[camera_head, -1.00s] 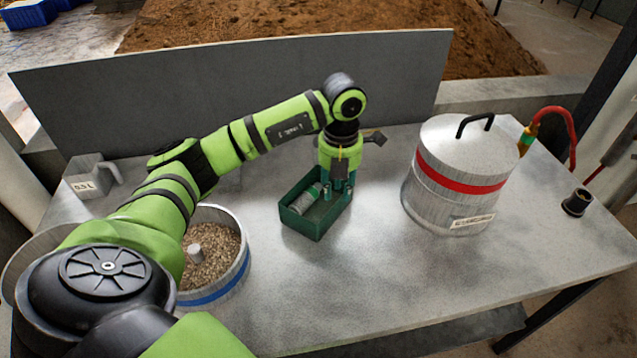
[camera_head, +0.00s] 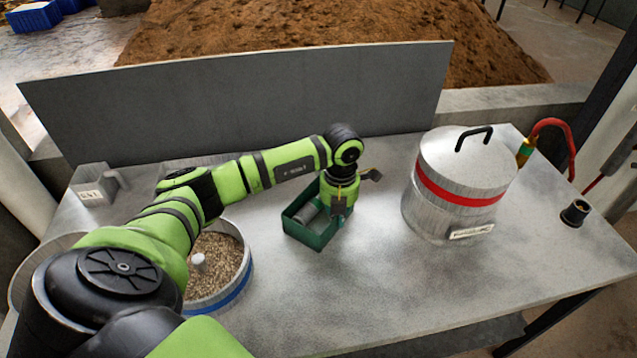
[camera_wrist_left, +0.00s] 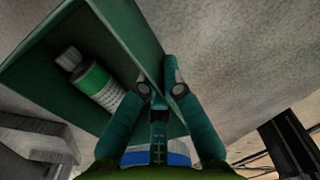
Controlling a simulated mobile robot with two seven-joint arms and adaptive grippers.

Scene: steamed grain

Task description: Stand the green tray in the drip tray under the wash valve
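The green tray (camera_head: 318,243) stands on the metal bench, an open rectangular box with a white and green bottle (camera_wrist_left: 95,82) lying inside. My left gripper (camera_head: 338,212) points down at the tray's right end. In the left wrist view its two fingers (camera_wrist_left: 161,88) straddle one wall of the tray (camera_wrist_left: 135,35), one inside and one outside. The gap is narrow; I cannot tell whether both fingers press on the wall. I see no drip tray. My right gripper is out of view.
A lidded steel vessel (camera_head: 456,215) with a red band stands right of the tray. A black cup (camera_head: 575,213) is near the right edge. A grain pot (camera_head: 217,265) and a metal measure (camera_head: 92,185) are at left. The front middle bench is clear.

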